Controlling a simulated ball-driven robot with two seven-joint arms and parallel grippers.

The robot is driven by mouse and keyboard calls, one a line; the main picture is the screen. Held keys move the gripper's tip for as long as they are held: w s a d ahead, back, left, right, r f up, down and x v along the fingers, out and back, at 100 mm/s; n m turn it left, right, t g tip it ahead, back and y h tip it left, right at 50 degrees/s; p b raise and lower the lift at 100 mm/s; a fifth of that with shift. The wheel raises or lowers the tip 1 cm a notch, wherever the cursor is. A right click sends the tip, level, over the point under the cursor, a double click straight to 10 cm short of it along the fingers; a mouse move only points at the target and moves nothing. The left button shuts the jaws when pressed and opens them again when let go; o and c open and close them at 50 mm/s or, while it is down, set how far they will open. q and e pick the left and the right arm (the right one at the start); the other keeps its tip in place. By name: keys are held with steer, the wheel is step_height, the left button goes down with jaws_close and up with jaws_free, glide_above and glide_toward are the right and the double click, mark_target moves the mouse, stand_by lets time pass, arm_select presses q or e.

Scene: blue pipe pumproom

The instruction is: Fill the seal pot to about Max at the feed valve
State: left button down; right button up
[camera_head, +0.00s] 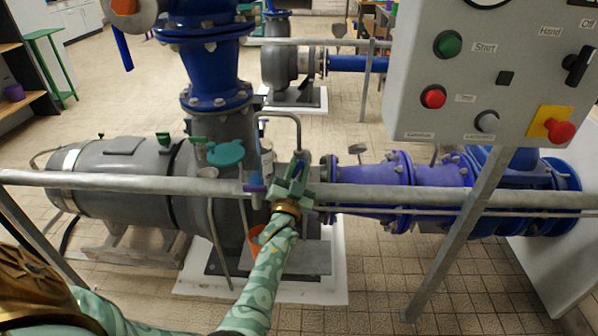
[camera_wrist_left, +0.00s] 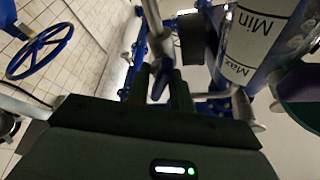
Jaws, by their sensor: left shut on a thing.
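The seal pot (camera_head: 267,158) is a small clear upright cylinder beside the grey pump, just behind my left gripper (camera_head: 291,182). In the left wrist view the pot (camera_wrist_left: 255,40) shows upside down at the upper right, with a white label reading Min and Max. I cannot tell its liquid level. My left gripper is shut on a narrow bluish lever (camera_wrist_left: 160,78), which seems to be the feed valve's handle; the fingers hide most of it. The pot stands apart from the fingers. My right gripper is out of view.
A grey handrail (camera_head: 400,195) crosses in front of the pump, with my left arm reaching over it. A teal round lid (camera_head: 225,153) is left of the pot. An orange container (camera_head: 256,237) sits low behind my forearm. A control panel (camera_head: 490,75) fills the upper right.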

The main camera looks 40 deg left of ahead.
arm_select(q)
steer(key=shift+f+n+y, duration=0.15)
steer(key=shift+n+y, duration=0.25)
steer(key=shift+n, duration=0.8)
steer(key=c, duration=1.5)
jaws_free()
